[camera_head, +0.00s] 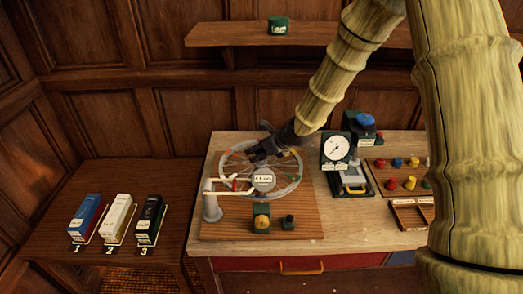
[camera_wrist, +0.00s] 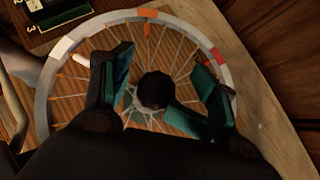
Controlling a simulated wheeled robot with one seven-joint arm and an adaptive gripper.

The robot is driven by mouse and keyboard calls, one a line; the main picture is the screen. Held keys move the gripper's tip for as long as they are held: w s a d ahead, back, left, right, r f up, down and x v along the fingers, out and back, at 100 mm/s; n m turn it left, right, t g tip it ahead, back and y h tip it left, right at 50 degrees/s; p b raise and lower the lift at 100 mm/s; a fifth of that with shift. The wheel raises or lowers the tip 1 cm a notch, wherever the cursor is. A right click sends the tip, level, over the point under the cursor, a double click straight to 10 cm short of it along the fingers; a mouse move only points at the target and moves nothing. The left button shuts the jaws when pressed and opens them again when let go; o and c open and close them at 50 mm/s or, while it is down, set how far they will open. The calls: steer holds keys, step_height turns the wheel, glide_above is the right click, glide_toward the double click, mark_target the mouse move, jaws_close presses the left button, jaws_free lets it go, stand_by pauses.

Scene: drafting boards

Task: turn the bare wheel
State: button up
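The bare wheel (camera_head: 296,184) is a spoked metal rim lying flat over a brown board on the table. Its rim (camera_wrist: 222,68) fills much of the wrist view and carries red, orange and white marks. A dark round hub (camera_wrist: 155,90) sits at its middle. My gripper (camera_head: 265,152) is over the far side of the wheel in the head view. In the wrist view my gripper (camera_wrist: 160,75) has its two green-padded fingers spread apart, on either side of the hub. Nothing is seen between the pads except the hub beyond or below them. I cannot tell whether the fingers touch the wheel.
A grey post (camera_head: 211,208) with a pale arm stands at the wheel's left. A yellow-topped green box (camera_head: 262,222) and a dark knob block (camera_head: 288,222) are in front. A dial gauge (camera_head: 336,150) stands right. Binders (camera_head: 119,217) stand on the left side table. A shelf (camera_head: 230,34) is behind.

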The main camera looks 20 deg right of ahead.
steer(key=shift+s, duration=0.15)
steer(key=v, duration=1.2)
steer(key=shift+d+f, duration=0.1)
stand_by(0.3)
